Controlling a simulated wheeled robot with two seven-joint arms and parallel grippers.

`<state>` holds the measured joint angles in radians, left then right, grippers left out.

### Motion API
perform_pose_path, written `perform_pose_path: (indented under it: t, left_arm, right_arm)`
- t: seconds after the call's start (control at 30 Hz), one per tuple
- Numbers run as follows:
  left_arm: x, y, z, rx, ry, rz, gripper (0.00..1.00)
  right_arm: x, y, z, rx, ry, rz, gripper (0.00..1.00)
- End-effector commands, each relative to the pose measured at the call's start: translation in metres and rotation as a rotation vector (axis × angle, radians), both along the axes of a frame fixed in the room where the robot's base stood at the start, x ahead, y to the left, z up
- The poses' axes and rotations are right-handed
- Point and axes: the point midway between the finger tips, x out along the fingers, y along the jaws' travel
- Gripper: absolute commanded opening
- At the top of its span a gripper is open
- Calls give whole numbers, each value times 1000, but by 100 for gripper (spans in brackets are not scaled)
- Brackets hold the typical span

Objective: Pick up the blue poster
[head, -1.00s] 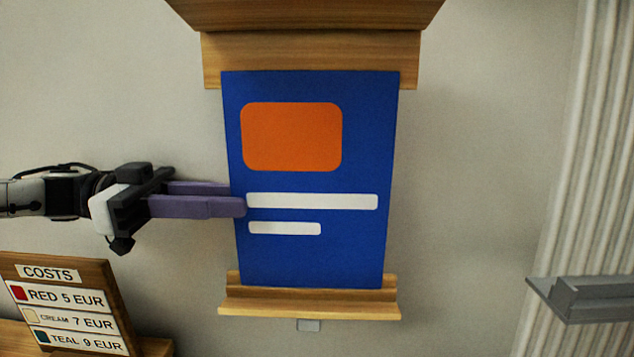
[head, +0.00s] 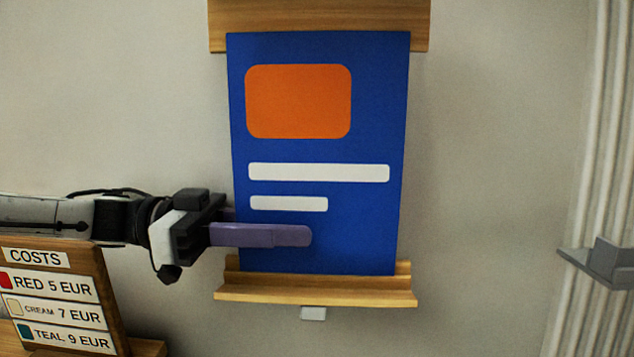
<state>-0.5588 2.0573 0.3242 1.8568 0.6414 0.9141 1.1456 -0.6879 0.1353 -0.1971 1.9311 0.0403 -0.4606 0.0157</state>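The blue poster (head: 320,225) stands upright on a small wooden ledge (head: 315,293) against the wall. It has an orange rounded block and two white bars. My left gripper (head: 290,234) comes in from the left at the poster's lower left edge. One purple finger lies across the poster's front, below the shorter white bar. The other finger is mostly hidden behind the poster's left edge, so the poster's edge lies between the fingers. I cannot tell whether the fingers press on it. My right gripper is not in view.
A wooden board behind the poster's top (head: 320,14) is fixed to the wall. A wooden price sign (head: 110,300) stands at the lower left, below my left arm. A grey bracket (head: 605,262) sits at the right by pale ribbed panelling (head: 600,120). The wall between is clear.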

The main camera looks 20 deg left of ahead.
Motion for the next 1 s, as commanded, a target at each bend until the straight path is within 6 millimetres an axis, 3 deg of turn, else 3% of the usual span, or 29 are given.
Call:
perform_pose_path:
  t: [0.27, 0.43, 0.83, 1.0]
  left_arm:
    - [1, -4, 1, 0, 1, 1, 25]
    - [1, -4, 1, 0, 1, 1, 0]
    - [1, -4, 2, -1, 0, 1, 0]
    - [1, -4, 13, 0, -2, 0, 0]
  right_arm:
    - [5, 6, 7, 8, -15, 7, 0]
    - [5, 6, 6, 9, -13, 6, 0]
    - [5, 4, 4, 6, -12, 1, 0]
    - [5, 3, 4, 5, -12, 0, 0]
